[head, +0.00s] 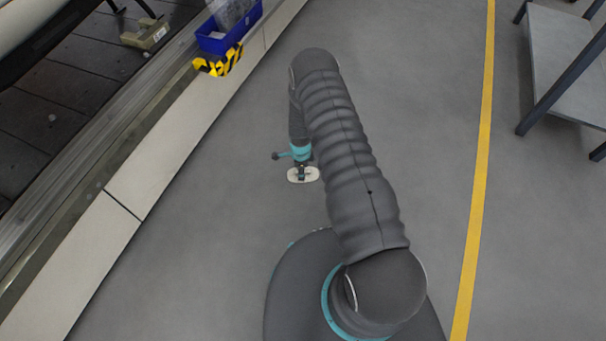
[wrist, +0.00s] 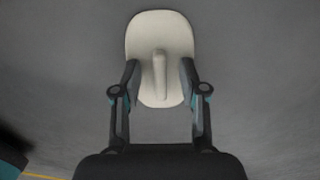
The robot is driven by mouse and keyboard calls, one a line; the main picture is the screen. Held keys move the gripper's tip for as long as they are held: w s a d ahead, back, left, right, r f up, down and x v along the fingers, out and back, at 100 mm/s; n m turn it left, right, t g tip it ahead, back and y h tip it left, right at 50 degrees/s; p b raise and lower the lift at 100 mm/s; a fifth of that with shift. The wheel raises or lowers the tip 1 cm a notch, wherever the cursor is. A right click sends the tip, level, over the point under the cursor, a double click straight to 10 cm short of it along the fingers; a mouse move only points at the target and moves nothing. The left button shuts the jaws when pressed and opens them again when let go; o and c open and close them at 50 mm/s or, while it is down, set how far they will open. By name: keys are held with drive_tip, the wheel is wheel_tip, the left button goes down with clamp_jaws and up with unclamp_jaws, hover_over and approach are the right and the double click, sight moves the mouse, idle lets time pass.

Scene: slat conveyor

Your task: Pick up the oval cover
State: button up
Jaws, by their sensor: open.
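The oval cover (wrist: 160,30) is a cream plate with rounded ends and a raised ridge along its middle. It lies on the grey floor. In the wrist view my gripper (wrist: 160,78) is open, with one finger on each side of the ridge's lower part. The fingertips overlap the cover's side edges in the picture; I cannot tell whether they touch it. In the head view the cover (head: 294,177) shows as a small pale oval under my gripper (head: 302,171), partly hidden by it.
A slat conveyor with a pale side wall (head: 152,188) runs along the left. A blue bin (head: 213,44) and a black-and-yellow striped piece (head: 220,64) are at its edge. A grey table (head: 560,70) stands at right, beyond a yellow floor line (head: 481,150). Floor around the cover is clear.

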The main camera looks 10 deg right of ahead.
drive_tip(key=shift+f, duration=0.1)
clamp_jaws()
idle(0.3)
drive_tip(key=shift+r, duration=0.55)
drive_tip(key=r, duration=0.3)
drive_tip(key=shift+s+d+r, duration=0.2)
drive_tip(key=shift+d+r, duration=0.15)
drive_tip(key=s+d+r, duration=0.6)
drive_tip(key=d, duration=0.2)
drive_tip(key=shift+s+d, duration=0.2)
drive_tip(key=shift+d, duration=0.2)
